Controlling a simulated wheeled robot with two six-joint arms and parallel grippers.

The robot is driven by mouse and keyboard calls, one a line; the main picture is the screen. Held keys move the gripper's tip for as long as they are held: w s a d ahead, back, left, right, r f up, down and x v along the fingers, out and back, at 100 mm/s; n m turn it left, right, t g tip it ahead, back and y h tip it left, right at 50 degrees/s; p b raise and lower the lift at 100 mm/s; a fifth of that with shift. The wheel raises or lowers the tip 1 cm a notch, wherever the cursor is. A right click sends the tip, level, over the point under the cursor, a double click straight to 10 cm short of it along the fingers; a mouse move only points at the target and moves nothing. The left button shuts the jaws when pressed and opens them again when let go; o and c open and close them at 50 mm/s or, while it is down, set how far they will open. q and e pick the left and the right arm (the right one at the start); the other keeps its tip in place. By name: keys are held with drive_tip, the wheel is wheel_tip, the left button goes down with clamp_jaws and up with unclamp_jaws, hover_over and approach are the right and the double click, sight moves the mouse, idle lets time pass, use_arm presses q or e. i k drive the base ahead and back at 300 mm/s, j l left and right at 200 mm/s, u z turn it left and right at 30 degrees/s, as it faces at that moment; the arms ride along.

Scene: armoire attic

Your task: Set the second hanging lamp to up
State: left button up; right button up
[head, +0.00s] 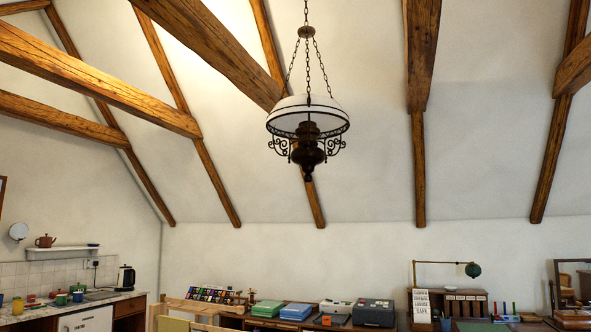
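One hanging lamp (307,129) shows in the upper middle of the head view. It has a white dome shade with a dark rim, scrolled metal arms and a dark body below. It hangs level on chains from a dark cap, with a further chain running up out of the frame. No second hanging lamp is in view. Neither of my grippers shows, so nothing is touching the lamp.
Wooden beams (418,60) cross the sloped white ceiling. A kitchen counter (70,306) with a kettle (126,277) is at lower left. Desks with boxes (373,312) and a green lamp (473,270) line the back wall. The air around the hanging lamp is clear.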

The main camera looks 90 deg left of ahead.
sight(308, 117)
drive_tip(key=u, duration=2.7)
drive_tip(key=i+j+z, duration=0.15)
drive_tip(key=i+j, duration=0.05)
drive_tip(key=j, duration=0.05)
